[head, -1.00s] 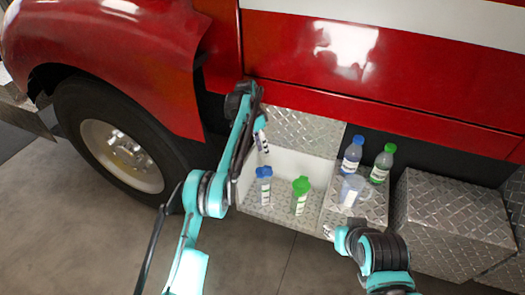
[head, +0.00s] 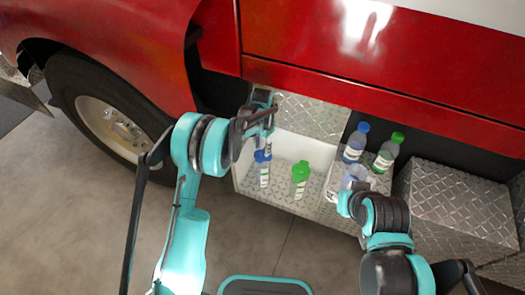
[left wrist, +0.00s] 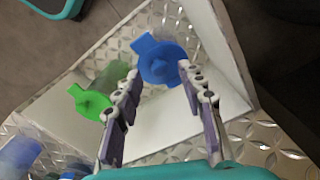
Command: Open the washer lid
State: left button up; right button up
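In the open diamond-plate box stand a blue-capped bottle (head: 263,170) and a green-capped bottle (head: 299,178); both caps are on. In the left wrist view the blue cap (left wrist: 162,60) with its side tab lies just beyond and between the fingertips, and the green cap (left wrist: 90,102) is to the left. My left gripper (left wrist: 160,72) is open and points down above the blue cap; contact is not clear. It also shows in the head view (head: 266,136). My right gripper (head: 347,194) is beside a clear, bluish container (head: 354,174); its fingers are mostly hidden.
A blue-capped bottle (head: 355,141) and a green-capped bottle (head: 388,151) stand behind the clear container. The white-walled box (head: 316,152) surrounds the two front bottles. A closed metal step (head: 460,205) is at right, and the red truck (head: 370,90) stands behind.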

pick_arm(q)
jog(key=shift+f, duration=1.1)
grip_shut()
jog(key=shift+w+d+r, duration=0.1)
jog(key=shift+w+r, duration=0.15)
jog(key=shift+w+d+r, duration=0.2)
jog(key=shift+w+r, duration=0.25)
jog(key=shift+w, duration=0.15)
jog(key=shift+w+d+r+p, duration=0.15)
jog(key=shift+w+d+r, duration=0.05)
jog(key=shift+w, duration=0.45)
jog(key=shift+w+d+r+p, duration=0.15)
jog(key=shift+w, duration=0.6)
